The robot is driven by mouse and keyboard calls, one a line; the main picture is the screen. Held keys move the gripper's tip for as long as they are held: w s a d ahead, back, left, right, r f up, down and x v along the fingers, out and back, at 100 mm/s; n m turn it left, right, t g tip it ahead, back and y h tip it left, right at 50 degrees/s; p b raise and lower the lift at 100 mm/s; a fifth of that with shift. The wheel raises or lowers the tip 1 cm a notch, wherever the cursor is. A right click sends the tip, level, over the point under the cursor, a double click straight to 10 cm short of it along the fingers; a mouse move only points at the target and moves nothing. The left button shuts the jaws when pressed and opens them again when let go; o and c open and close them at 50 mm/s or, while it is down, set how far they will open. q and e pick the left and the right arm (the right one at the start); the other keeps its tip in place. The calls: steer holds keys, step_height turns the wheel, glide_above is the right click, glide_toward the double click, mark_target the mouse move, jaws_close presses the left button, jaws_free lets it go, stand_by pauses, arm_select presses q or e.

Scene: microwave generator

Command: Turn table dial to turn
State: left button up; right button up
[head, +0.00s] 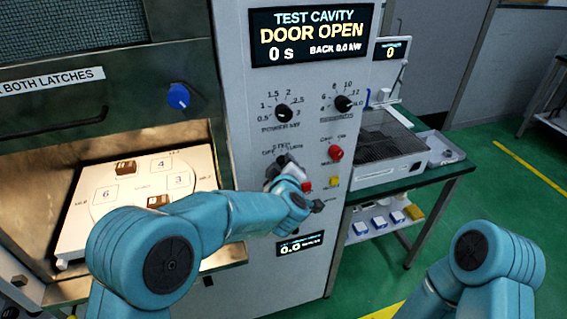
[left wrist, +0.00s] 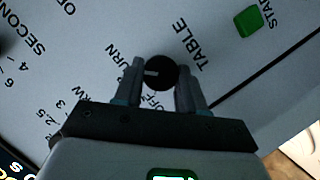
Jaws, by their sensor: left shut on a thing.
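The table dial (left wrist: 162,72) is a round black knob with a white mark, on the grey panel between the printed words TABLE, TURN and OFF. In the left wrist view its mark points left, toward the side where TURN is printed. My left gripper (left wrist: 158,78) is shut on the dial, one finger on each side. In the head view my left gripper (head: 283,172) reaches the panel there and hides most of the dial. My right arm shows at the lower right, but its gripper is out of view.
Above are the power dial (head: 283,112) and the seconds dial (head: 343,104). A red button (head: 335,153) and a yellow button (head: 334,182) sit right of my gripper. The open cavity holds a white tray (head: 75,235) with brown blocks. The display (head: 312,35) reads DOOR OPEN.

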arm_select(q)
steer(key=o, duration=1.1)
steer(key=b+v, duration=0.3)
steer(key=v, duration=1.3)
steer(key=shift+s+b, duration=0.15)
steer(key=shift+b, duration=0.2)
steer(key=shift+a+f, duration=0.1)
